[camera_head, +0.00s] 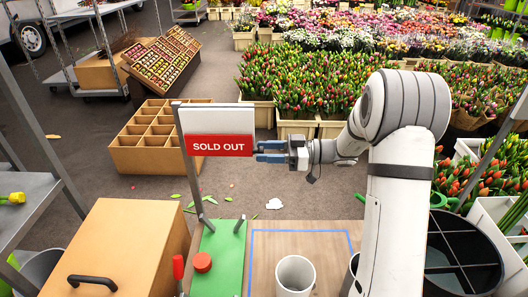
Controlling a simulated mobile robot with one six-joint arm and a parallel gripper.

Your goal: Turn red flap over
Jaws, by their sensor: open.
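The red flap (218,146) carries the white words "SOLD OUT". It hangs at the lower part of a white board (216,119) on a grey post, above a green base (223,259). My gripper (258,152) has blue fingers and is at the right edge of the red flap, coming from the right. Its fingers are open. I cannot tell whether a finger touches the flap or sits behind or in front of its edge.
A white cup (295,274) stands on the wooden table right of the green base.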

